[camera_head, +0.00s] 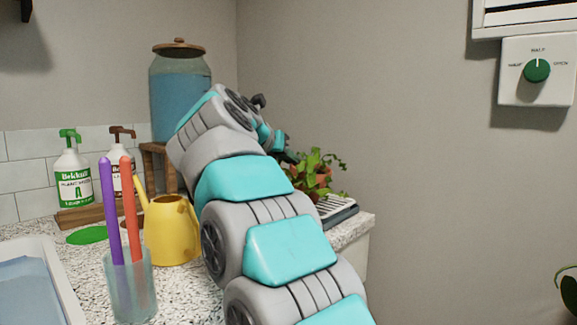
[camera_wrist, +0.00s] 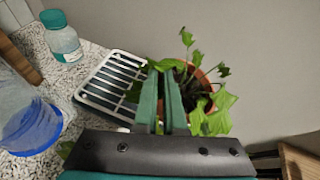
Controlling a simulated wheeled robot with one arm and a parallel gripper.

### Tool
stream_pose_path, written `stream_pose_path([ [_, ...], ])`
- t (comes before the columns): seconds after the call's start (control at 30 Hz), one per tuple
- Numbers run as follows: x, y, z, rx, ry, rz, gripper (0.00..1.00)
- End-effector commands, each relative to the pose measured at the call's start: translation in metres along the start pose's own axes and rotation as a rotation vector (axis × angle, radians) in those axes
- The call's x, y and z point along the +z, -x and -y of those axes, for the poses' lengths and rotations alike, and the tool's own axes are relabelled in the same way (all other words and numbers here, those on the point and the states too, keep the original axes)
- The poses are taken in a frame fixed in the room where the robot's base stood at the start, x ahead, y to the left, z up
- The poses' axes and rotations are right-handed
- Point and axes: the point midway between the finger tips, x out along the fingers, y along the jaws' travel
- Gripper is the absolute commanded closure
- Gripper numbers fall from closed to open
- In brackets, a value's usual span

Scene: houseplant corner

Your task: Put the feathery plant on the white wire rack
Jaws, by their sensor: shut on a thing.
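A plant with green lobed, ivy-like leaves (camera_wrist: 218,122) grows in a terracotta pot (camera_wrist: 203,78); the leaves do not look clearly feathery. It also shows in the head view (camera_head: 318,172), past the end of my arm. My gripper (camera_wrist: 162,74) is shut on the potted plant at the near side of its pot. The white wire rack (camera_wrist: 98,98) lies to the left of the pot in the wrist view. In the head view the rack (camera_head: 333,206) shows below the plant at the counter's end. I cannot tell whether the pot touches the rack.
A yellow watering can (camera_head: 171,232), a glass with purple and orange sticks (camera_head: 131,290) and a large blue-filled jar (camera_head: 180,97) stand left of my arm. Pump bottles (camera_head: 72,178) stand at the back left. The counter ends just right of the rack, near the wall.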

Motion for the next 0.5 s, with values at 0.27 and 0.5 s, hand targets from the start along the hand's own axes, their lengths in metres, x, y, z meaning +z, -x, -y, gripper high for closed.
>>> stream_pose_path([
  [0.27, -0.0121, -0.0053, -0.0011, -0.003, 0.002, -0.002, 1.0],
  [0.5, -0.0128, -0.0058, -0.0014, -0.002, 0.0, -0.004, 0.9],
])
